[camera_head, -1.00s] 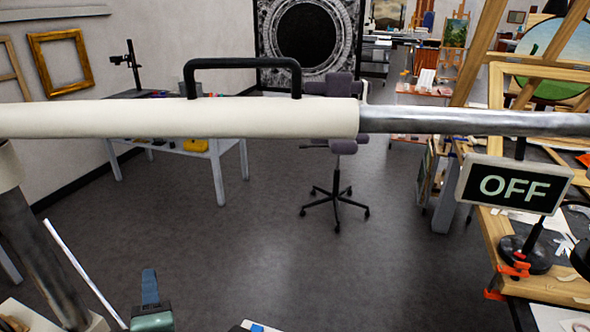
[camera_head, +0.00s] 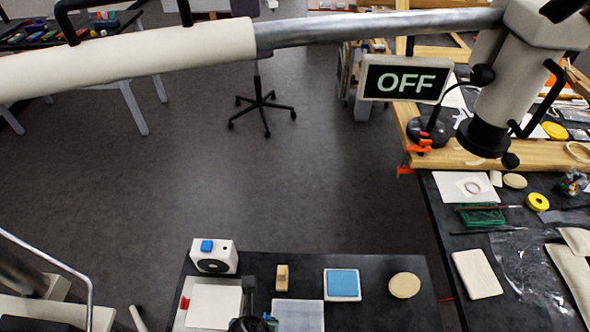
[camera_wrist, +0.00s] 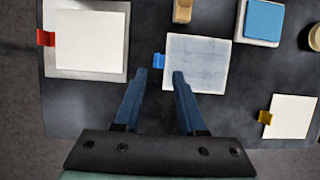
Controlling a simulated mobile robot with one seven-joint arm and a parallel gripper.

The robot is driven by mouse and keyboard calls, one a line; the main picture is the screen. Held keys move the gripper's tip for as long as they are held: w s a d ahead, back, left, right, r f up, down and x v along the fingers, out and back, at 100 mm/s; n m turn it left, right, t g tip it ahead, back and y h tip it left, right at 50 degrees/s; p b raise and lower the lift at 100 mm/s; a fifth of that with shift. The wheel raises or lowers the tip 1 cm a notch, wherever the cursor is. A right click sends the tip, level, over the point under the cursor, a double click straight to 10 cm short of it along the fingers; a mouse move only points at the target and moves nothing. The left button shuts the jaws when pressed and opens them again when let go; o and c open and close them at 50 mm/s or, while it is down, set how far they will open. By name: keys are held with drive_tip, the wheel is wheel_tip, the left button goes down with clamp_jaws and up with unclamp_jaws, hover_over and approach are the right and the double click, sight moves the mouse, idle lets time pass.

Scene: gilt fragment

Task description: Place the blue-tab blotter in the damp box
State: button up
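A pale grey-blue, mottled sheet with a blue tab (camera_wrist: 159,60) on its left edge, the blue-tab blotter (camera_wrist: 197,64), lies flat on the dark table. Its upper part also shows in the head view (camera_head: 298,316). My gripper (camera_wrist: 160,77) is open and empty, its two blue fingers spread; the tab shows just beyond and between the fingertips. I cannot tell the height above the table. A white red-tab blotter (camera_wrist: 88,40) lies in a shallow grey tray (camera_wrist: 119,72) to the left. I cannot tell whether that tray is the damp box.
A white yellow-tab blotter (camera_wrist: 293,117) lies at right. Behind are a wooden block (camera_head: 282,279), a blue pad on a white dish (camera_head: 342,283), a round beige disc (camera_head: 404,285) and a white device (camera_head: 214,256). An OFF sign (camera_head: 406,80) stands on the cluttered right-hand bench.

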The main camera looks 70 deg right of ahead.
sight(293, 320)
drive_tip(key=shift+p+x, duration=0.35)
drive_tip(key=shift+x, duration=3)
drive_tip(key=shift+w+a, duration=0.1)
drive_tip(key=shift+w, duration=0.05)
drive_tip(key=shift+c, duration=0.2)
clamp_jaws()
